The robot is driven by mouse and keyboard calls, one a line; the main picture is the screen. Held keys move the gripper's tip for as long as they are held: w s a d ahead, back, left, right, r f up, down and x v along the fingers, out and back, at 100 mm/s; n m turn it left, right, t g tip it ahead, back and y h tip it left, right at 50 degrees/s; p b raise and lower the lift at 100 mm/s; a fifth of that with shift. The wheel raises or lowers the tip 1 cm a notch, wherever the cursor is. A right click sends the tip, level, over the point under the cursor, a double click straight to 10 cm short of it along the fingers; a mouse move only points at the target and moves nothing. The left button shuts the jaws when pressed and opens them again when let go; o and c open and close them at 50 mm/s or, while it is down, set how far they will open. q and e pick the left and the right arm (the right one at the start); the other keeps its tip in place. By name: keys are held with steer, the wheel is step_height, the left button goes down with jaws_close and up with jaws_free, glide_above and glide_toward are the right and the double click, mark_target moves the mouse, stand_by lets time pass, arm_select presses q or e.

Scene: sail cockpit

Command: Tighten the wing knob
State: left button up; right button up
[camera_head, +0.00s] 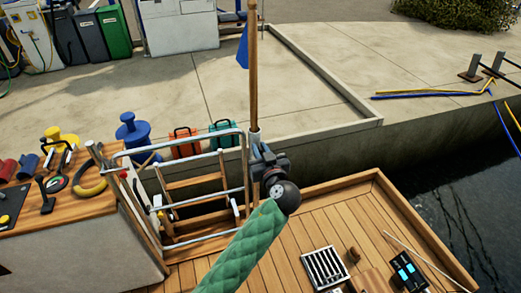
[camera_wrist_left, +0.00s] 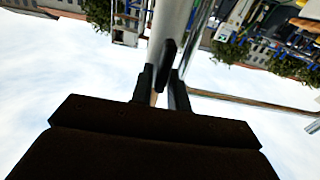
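My left gripper (camera_head: 262,163) is at the lower end of an upright wooden pole (camera_head: 253,75), by its pale socket (camera_head: 254,140) at the boat's rail. The gripper hides most of this spot in the head view. In the left wrist view a dark, narrow piece, which looks like the wing knob (camera_wrist_left: 167,58), stands in front of a pale tube (camera_wrist_left: 172,25). The two fingers (camera_wrist_left: 162,88) are apart, one on each side of its lower part. Slivers of light show between them, and I cannot make out firm contact. My right gripper is not in view.
A metal rail with a ladder (camera_head: 195,185) stands left of the gripper. A wooden bench with tools (camera_head: 60,205) is further left. Orange (camera_head: 185,143) and green (camera_head: 223,134) cases stand on the quay behind. The deck (camera_head: 340,215) at right is partly clear, with a grate (camera_head: 325,268).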

arm_select(q)
jaws_close()
steer(key=shift+m, duration=0.3)
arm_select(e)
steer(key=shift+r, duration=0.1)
arm_select(q)
steer(key=m+p, duration=0.2)
steer(key=m, duration=0.1)
steer(key=shift+w+d+r+m, duration=0.1)
steer(key=shift+d+m, duration=0.2)
steer(key=shift+d, duration=0.05)
steer(key=shift+w+d+f+m+p, duration=0.1)
steer(key=shift+d+f+m+p, duration=0.2)
steer(key=shift+m+p, duration=1.6)
steer(key=shift+w+d+f+m+p, duration=0.1)
steer(key=shift+f+m+p, duration=0.6)
steer(key=shift+m, duration=2.05)
steer(key=shift+d+f+m+p, duration=0.1)
steer(key=shift+d+m+p, duration=0.1)
steer(key=shift+m+p, duration=1.85)
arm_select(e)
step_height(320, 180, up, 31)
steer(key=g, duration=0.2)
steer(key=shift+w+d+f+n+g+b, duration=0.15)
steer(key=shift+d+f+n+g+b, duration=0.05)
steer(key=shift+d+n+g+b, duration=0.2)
arm_select(q)
steer(key=shift+m, duration=0.3)
